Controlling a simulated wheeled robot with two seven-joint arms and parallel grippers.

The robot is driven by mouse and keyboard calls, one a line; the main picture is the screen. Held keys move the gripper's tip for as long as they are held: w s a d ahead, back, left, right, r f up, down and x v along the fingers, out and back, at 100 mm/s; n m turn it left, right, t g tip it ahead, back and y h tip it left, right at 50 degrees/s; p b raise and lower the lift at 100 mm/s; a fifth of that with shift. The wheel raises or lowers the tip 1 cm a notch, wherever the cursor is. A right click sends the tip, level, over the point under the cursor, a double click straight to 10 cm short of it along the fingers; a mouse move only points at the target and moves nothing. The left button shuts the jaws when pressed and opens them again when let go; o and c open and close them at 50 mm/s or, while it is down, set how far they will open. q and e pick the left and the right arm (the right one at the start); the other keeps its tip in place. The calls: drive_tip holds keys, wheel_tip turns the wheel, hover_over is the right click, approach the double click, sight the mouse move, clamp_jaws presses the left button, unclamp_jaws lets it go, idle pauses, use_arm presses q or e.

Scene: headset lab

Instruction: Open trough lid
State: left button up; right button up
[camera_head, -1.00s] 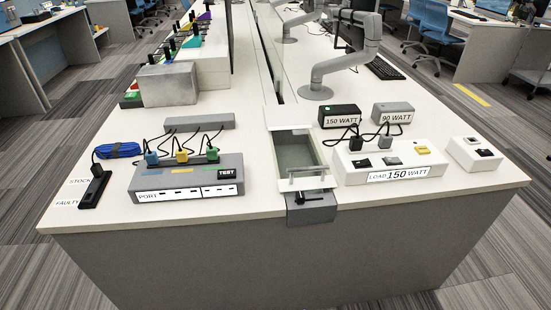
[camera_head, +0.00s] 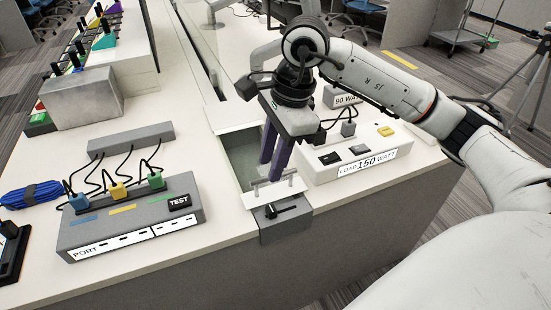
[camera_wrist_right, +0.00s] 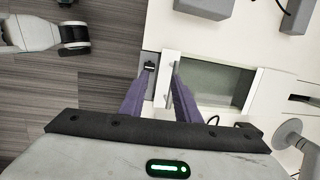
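The trough (camera_head: 238,150) is a grey-lined recess in the bench, and its interior shows in the wrist view (camera_wrist_right: 215,82). A white lid plate (camera_head: 290,190) with a raised bar handle (camera_head: 259,190) lies at its front end; the lid also shows in the wrist view (camera_wrist_right: 162,97). My right gripper (camera_head: 270,170) points down at the lid, its purple fingers close to the handle. In the wrist view the fingers (camera_wrist_right: 162,74) stand apart, one on each side of the handle. Whether they touch it I cannot tell. My left gripper is out of view.
A grey bracket with a black latch (camera_head: 282,210) sits at the bench edge before the lid. The load box (camera_head: 350,160) stands close right of the trough. The port box (camera_head: 130,220) with several plugs is on the left. Bare bench lies between port box and trough.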

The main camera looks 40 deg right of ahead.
drive_tip(key=h, duration=0.2)
approach(284, 172)
wheel_tip(284, 172, up, 2)
drive_tip(key=f, duration=0.6)
drive_tip(key=w+f, duration=0.1)
drive_tip(key=f, duration=0.2)
drive_tip(key=shift+f, duration=0.25)
clamp_jaws()
